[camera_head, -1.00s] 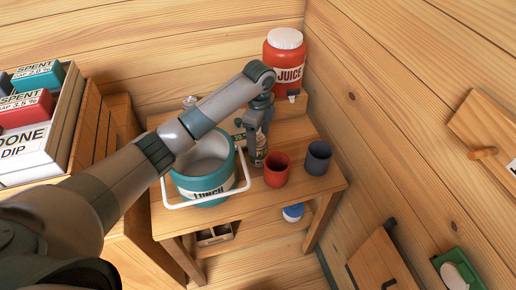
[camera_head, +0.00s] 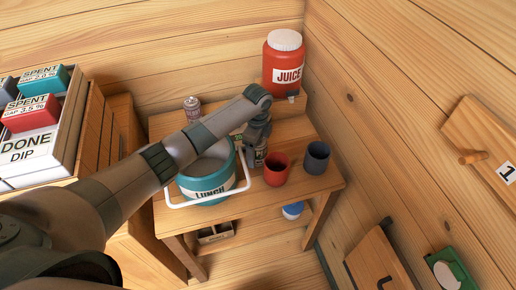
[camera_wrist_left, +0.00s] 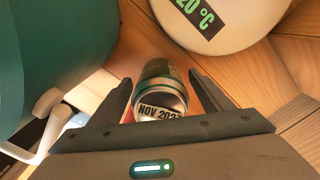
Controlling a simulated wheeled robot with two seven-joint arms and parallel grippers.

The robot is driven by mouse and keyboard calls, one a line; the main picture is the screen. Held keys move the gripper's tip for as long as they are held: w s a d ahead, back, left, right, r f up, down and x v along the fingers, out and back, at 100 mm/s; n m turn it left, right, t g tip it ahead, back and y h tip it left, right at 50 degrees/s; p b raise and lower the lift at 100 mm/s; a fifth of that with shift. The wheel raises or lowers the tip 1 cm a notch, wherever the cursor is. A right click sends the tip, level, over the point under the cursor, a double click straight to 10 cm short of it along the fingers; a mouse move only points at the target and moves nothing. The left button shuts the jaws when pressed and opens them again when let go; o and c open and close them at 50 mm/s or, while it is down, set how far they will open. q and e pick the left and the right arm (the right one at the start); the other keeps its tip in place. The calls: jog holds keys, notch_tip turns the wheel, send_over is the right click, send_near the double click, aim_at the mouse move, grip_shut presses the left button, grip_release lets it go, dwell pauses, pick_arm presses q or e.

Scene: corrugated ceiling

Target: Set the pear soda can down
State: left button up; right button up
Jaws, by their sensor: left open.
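My left gripper (camera_head: 256,147) is over the small table, between the teal lunch pail and the red cup. It is open in the left wrist view (camera_wrist_left: 165,100). A small green and silver can (camera_wrist_left: 160,88) sits between its spread fingers, with a date label on the end facing the camera. I see a gap at the right finger; contact on the left is unclear. The can (camera_head: 261,158) shows partly below the gripper in the head view, at tabletop level. Its flavour name cannot be read. My right gripper is not in view.
The teal lunch pail (camera_head: 208,184) with a white handle stands left of the can. A red cup (camera_head: 276,170) and a dark cup (camera_head: 317,158) stand right. A red juice jug (camera_head: 283,62) is behind. A pale round object (camera_wrist_left: 222,18) labelled 20 °C is near the can.

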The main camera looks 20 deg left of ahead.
pick_arm(q)
jog(key=shift+f, duration=1.15)
jog(key=shift+r, duration=0.1)
jog(key=c, duration=1.6)
jog(key=shift+o, duration=0.4)
notch_tip(320, 180, up, 9)
jog(key=shift+f+b, duration=0.2)
jog(key=shift+b, duration=0.95)
jog(key=shift+r, duration=0.7)
